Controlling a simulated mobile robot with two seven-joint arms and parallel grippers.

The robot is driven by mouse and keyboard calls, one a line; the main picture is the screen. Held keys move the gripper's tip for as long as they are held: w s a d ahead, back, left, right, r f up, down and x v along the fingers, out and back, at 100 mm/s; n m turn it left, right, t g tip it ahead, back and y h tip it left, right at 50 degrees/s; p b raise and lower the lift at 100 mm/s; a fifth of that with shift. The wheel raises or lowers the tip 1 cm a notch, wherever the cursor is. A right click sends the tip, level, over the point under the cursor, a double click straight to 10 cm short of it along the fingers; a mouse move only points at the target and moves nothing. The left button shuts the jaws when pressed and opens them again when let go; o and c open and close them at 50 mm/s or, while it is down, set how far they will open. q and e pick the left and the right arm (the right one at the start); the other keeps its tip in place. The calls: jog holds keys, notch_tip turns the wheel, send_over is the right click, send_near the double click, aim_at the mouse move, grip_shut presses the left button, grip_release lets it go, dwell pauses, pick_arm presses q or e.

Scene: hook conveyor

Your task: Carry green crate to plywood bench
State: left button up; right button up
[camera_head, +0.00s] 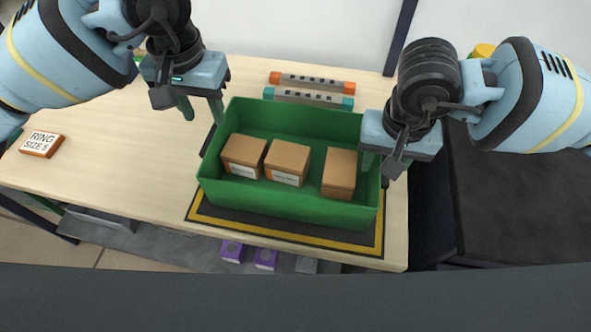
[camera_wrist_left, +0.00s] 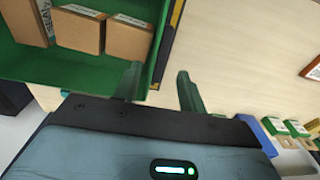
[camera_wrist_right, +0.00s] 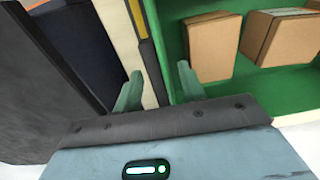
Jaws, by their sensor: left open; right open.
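The green crate (camera_head: 290,207) stands upright over a dark mat with a yellow border on the plywood bench (camera_head: 110,140). It holds three brown boxes: left (camera_head: 243,155), middle (camera_head: 287,162) and right (camera_head: 339,173). My left gripper (camera_head: 201,108) is open near the crate's left wall. Its fingers also show in the left wrist view (camera_wrist_left: 158,88), close to the crate's rim. My right gripper (camera_head: 377,168) is open at the crate's right wall. In the right wrist view (camera_wrist_right: 158,88) its fingers lie near that rim; whether they touch it I cannot tell.
A ring size box (camera_head: 42,144) lies at the bench's left. Two grey bars with orange (camera_head: 311,83) and teal (camera_head: 308,98) ends lie behind the crate. A dark surface (camera_head: 520,200) is at right. Purple items (camera_head: 231,251) sit below the front edge. The bench's left half is mostly clear.

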pick_arm(q)
notch_tip(320, 180, up, 6)
jog(key=shift+s+r, duration=0.15)
jog(key=shift+s, duration=0.05)
pick_arm(e)
notch_tip(320, 180, up, 12)
jog(key=shift+s, duration=0.35)
dwell(0.4)
dwell(0.5)
